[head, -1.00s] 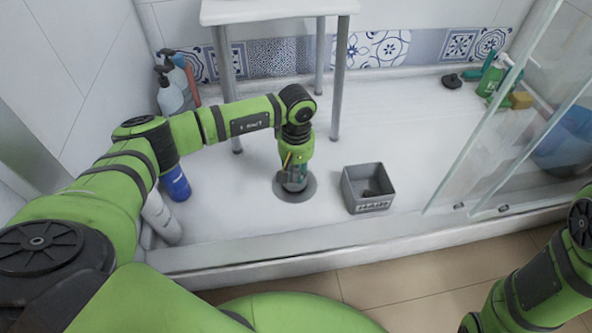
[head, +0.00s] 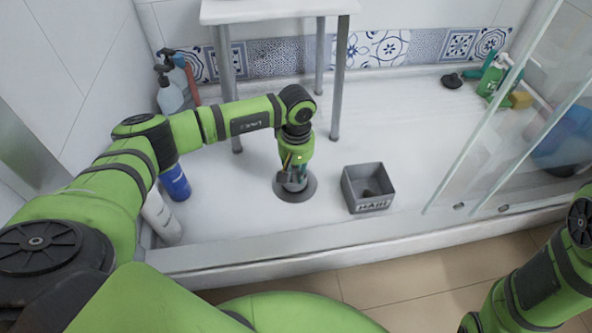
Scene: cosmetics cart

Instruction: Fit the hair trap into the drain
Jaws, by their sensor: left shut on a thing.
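The drain (head: 309,194) is a round dark grey disc set in the white shower floor, left of the middle. My left gripper (head: 292,186) points straight down over it, with its fingertips at the drain's middle. The gripper is shut on the hair trap, which is small and mostly hidden by the fingers and the drain. I cannot tell from here how far the trap sits in the opening. My right gripper is out of view; only part of that arm shows at the right edge.
A grey open box (head: 369,206) marked HAIR stands right of the drain with a dark clump inside. A white stool (head: 336,90) stands behind. Bottles (head: 175,182) line the left wall. A glass door (head: 500,120) and a raised sill (head: 330,243) bound the shower.

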